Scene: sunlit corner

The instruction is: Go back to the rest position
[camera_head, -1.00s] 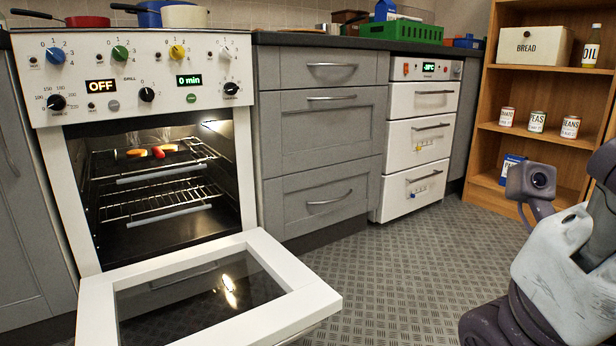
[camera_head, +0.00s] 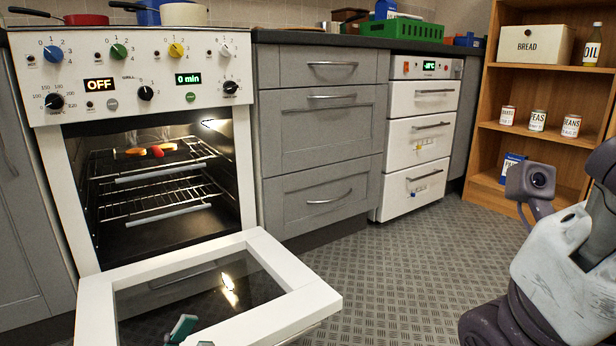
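The tips of what looks like my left gripper (camera_head: 192,334) show at the bottom edge, in front of the lowered oven door (camera_head: 262,247). They are two small teal pieces, and the rest of that gripper is out of frame. I cannot tell how far apart its fingers are. My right arm (camera_head: 560,255) is at the lower right, with a small camera on it, and its fingers are not in view.
The white oven (camera_head: 140,75) stands open, with food (camera_head: 150,150) steaming on its upper rack (camera_head: 125,172). Its display reads OFF. Grey drawers (camera_head: 330,120), a closed white freezer (camera_head: 422,130) and a wooden shelf (camera_head: 540,85) stand behind. The grey floor (camera_head: 400,275) is clear.

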